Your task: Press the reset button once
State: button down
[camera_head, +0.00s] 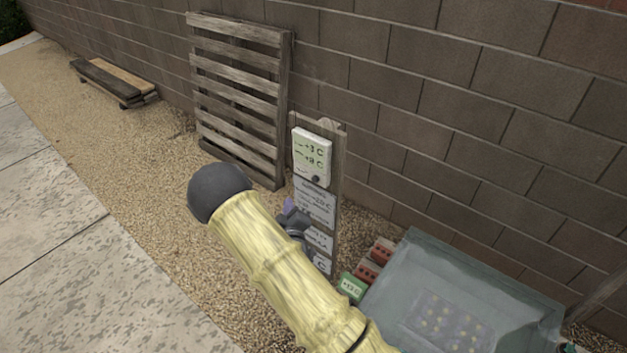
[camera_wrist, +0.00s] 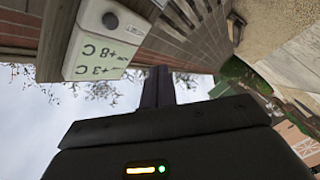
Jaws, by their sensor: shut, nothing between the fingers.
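A white display unit (camera_head: 311,157) reading +3 C and +8 C is fixed near the top of an upright wooden post. Its round dark reset button (camera_head: 316,179) is at the lower right of its face. In the wrist view the unit (camera_wrist: 88,62) appears upside down at upper left, with the grey button (camera_wrist: 110,20) in plain sight. My gripper (camera_head: 289,205) is partly hidden by my yellow-sleeved arm, below and left of the unit. In the wrist view my shut, empty fingers (camera_wrist: 158,82) are apart from the unit and button.
Signs (camera_head: 315,200) hang on the post below the unit. A wooden pallet (camera_head: 238,95) leans on the block wall behind. A clear-lidded box (camera_head: 480,270), red bricks (camera_head: 377,257) and a green tag (camera_head: 352,286) are at lower right.

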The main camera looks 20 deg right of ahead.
aim_at(315, 179)
jog(key=w+d, duration=0.5)
jog(key=d, duration=0.2)
dwell(0.3)
jog(key=shift+w, duration=0.1)
dwell(1.8)
jog(key=shift+w+d, duration=0.2)
jog(key=shift+d, duration=0.2)
jog(key=shift+w+d+b, duration=0.3)
jog(key=shift+d+b, duration=0.1)
jog(key=shift+b, duration=0.05)
dwell(1.0)
jog(key=shift+s+a, duration=0.55)
jog(key=shift+a, duration=0.2)
